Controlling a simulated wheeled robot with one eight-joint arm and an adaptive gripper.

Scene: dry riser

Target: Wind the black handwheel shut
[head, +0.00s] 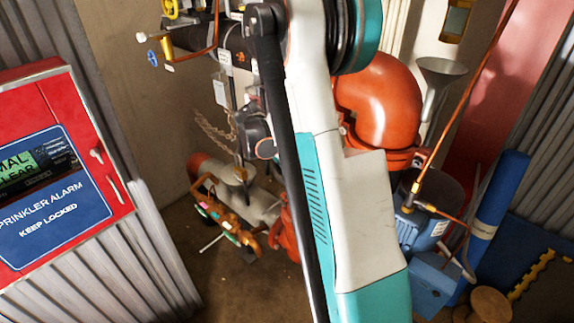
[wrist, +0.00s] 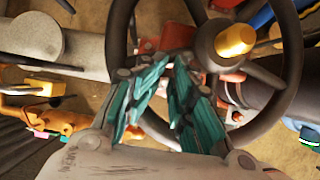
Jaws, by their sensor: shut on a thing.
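The black handwheel (wrist: 292,55) fills the upper middle and right of the wrist view, with its spokes meeting at a hub under a brass-coloured nut (wrist: 235,40). My gripper (wrist: 171,62) reaches in from below with its teal fingers close together, left of the hub. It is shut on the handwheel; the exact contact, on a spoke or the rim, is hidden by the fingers. In the head view my arm crosses the middle, and I cannot make out the handwheel or the gripper there.
A grey pipe (wrist: 65,45) runs left of the wheel in the wrist view. In the head view a red alarm cabinet (head: 70,160) stands left, a large orange pipe elbow (head: 380,100) and a blue container (head: 420,225) right. Orange-brown valve fittings (head: 225,215) sit low near the floor.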

